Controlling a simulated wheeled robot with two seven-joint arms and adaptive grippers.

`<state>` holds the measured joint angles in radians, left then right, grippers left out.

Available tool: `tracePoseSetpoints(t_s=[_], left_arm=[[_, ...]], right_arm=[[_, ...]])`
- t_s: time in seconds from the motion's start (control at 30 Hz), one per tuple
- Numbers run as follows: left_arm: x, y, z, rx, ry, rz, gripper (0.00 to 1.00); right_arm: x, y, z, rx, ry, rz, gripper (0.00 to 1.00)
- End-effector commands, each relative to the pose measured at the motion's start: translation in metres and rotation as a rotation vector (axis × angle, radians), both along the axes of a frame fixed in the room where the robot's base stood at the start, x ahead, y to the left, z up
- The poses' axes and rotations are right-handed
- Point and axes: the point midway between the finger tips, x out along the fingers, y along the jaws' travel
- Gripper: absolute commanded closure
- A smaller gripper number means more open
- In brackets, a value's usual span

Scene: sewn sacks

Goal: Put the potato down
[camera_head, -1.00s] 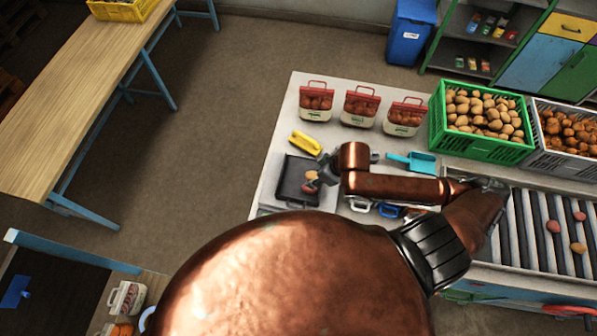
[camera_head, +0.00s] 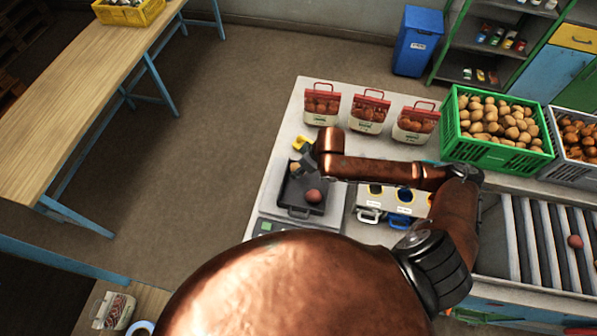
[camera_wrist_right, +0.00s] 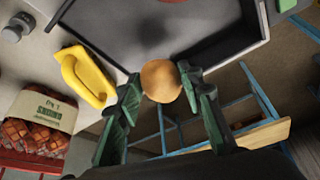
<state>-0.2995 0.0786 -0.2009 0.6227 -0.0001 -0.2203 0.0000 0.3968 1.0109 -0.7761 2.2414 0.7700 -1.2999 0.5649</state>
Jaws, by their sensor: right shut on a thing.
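My right gripper (camera_wrist_right: 163,98) is shut on a tan potato (camera_wrist_right: 161,80), pinched between its green fingertips in the right wrist view. In the head view the gripper (camera_head: 299,162) is at the back-left part of a dark tray (camera_head: 290,190), with the potato barely showing. The wrist view shows the potato by the tray's rim (camera_wrist_right: 215,55); whether it touches is unclear. A reddish potato (camera_head: 314,196) lies in the tray, which sits on a scale (camera_head: 266,226). My left gripper is out of view.
A yellow-handled tool (camera_wrist_right: 85,75) lies beside the tray. Three red-topped potato bags (camera_head: 369,110) stand behind. A green crate of potatoes (camera_head: 497,130) and a roller conveyor (camera_head: 535,240) are on the right. Open floor lies left of the table.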

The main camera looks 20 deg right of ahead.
Motion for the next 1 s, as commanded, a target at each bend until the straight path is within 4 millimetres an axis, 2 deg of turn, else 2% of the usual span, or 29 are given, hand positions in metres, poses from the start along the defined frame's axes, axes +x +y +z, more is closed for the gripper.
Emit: tracePoseSetpoints(t_s=[0.27,0.5,0.8,0.83,1.0], left_arm=[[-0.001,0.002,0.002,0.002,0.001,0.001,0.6],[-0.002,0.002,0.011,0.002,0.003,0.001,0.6],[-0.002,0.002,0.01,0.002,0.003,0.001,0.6],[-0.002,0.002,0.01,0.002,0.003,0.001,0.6],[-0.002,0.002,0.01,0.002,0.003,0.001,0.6]], right_arm=[[0.014,0.002,-0.016,0.0,-0.001,0.0,0.9],[0.013,0.001,-0.044,-0.002,-0.002,0.001,0.9],[0.012,0.002,-0.047,-0.001,-0.002,0.001,0.9],[0.012,0.002,-0.048,-0.001,-0.001,0.001,0.65],[0.012,0.002,-0.048,-0.002,-0.002,0.001,0.53]])
